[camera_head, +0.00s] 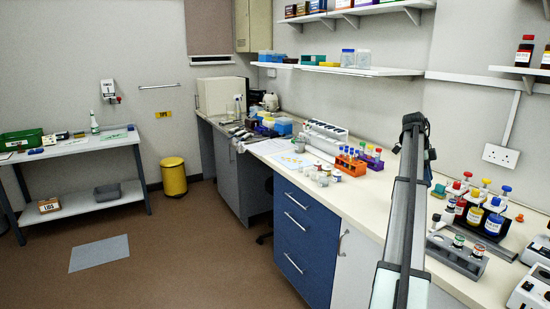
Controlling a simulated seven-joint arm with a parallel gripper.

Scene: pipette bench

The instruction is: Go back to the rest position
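My arm (405,225) rises from the bottom edge, right of centre, as a long grey and black link. It ends at a dark joint (412,123) in front of the wall above the bench. I cannot make out my gripper or its fingertips, nor whether it holds anything. The cream bench top (377,205) runs behind the arm, and part of it is hidden by the link.
Right of my arm stand racks with colour-capped bottles (494,222) and a grey vial rack (456,258). Left of it are a tube rack (350,165) and small pots (322,177). Wall shelves (350,70) hang above. The floor at left is mostly clear.

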